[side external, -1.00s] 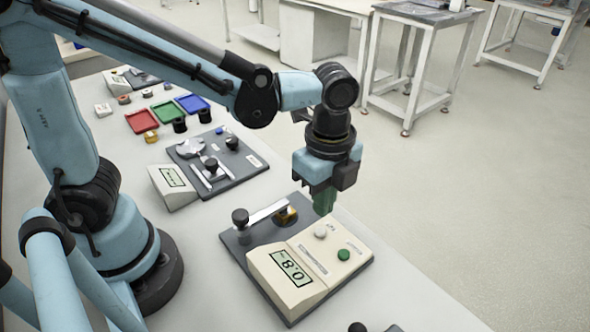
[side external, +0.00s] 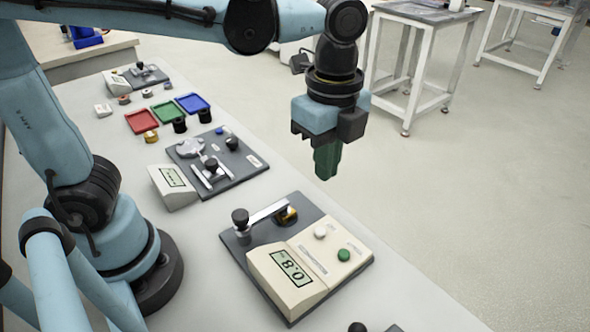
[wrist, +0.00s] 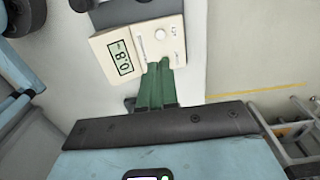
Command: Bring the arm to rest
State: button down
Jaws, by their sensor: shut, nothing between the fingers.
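My gripper (side external: 327,162) has green fingers and hangs pointing down, in the air above the back right edge of the table. It is shut and empty. In the wrist view its green fingers (wrist: 157,85) lie together, in front of the near device. That device, a beige tester (side external: 308,262) on a dark base plate, stands on the table below my gripper, clear of it. Its display reads about 0.8, and it has a white and a green button. It also shows in the wrist view (wrist: 110,40), where the fingers hide part of it.
A second device on a dark plate (side external: 240,172) stands further left. Red (side external: 141,121), green (side external: 168,112) and blue (side external: 193,103) trays lie behind it, with small rings and black knobs nearby. The table's right side borders open floor (side external: 470,190). White stands (side external: 415,60) are in the background.

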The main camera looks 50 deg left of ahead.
dwell(0.3)
jog(key=a+f+n+t, duration=0.3)
jog(key=a+n+t, duration=0.4)
jog(key=a+n, duration=0.7)
jog(key=n, duration=0.4)
jog(key=shift+s, duration=0.35)
jog(key=c, duration=1.8)
grip_release()
jog(key=shift+f, duration=0.1)
jog(key=shift+c, duration=0.2)
